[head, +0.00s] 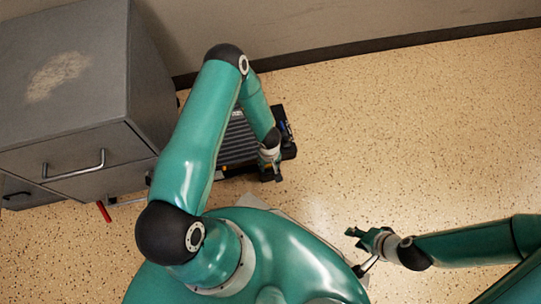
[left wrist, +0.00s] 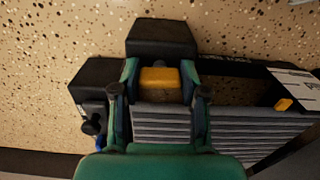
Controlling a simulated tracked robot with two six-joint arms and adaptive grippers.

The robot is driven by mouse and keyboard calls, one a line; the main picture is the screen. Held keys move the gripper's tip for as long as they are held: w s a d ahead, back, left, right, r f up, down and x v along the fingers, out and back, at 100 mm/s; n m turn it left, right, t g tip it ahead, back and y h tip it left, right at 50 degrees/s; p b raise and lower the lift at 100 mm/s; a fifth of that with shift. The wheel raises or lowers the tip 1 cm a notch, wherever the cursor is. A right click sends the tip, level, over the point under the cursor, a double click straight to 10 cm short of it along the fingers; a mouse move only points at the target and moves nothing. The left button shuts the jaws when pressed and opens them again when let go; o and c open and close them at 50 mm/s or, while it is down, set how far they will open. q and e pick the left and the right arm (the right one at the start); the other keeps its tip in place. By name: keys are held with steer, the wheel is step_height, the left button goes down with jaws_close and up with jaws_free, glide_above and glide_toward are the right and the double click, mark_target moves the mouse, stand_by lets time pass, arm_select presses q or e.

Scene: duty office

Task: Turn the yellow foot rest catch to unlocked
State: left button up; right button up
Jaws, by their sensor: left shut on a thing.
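The foot rest, black with a ribbed grey top (head: 237,143), lies on the floor beside the cabinet, partly hidden by my left arm. Its ribbed top also shows in the left wrist view (left wrist: 225,125). The yellow catch (left wrist: 160,78) sits at its edge, between black blocks. My left gripper (left wrist: 160,94) is shut on the catch, one finger on each side. In the head view my left gripper (head: 271,174) is at the near edge of the foot rest, and the catch is hidden. My right gripper (head: 354,237) is over bare floor, away from the foot rest; its jaw opening is too small to judge.
A grey cabinet (head: 60,130) with drawer handles stands at the left. A red object (head: 104,211) lies on the floor by it. The wall runs behind the foot rest. A small yellow part (left wrist: 284,104) shows at the frame's right end. Floor to the right is clear.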

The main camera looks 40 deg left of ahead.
arm_select(q)
steer(key=n, duration=0.4)
steer(key=shift+a+p, duration=0.1)
steer(key=shift+p, duration=0.3)
steer(key=n, duration=0.4)
steer(key=shift+n+p, duration=0.3)
steer(key=shift+p, duration=0.05)
steer(key=n, duration=0.4)
steer(key=shift+s+a+n+p, duration=0.1)
steer(key=shift+n+p, duration=0.2)
steer(key=shift+p, duration=0.05)
steer(key=n, duration=0.4)
steer(key=shift+p, duration=0.35)
steer(key=shift+n, duration=0.3)
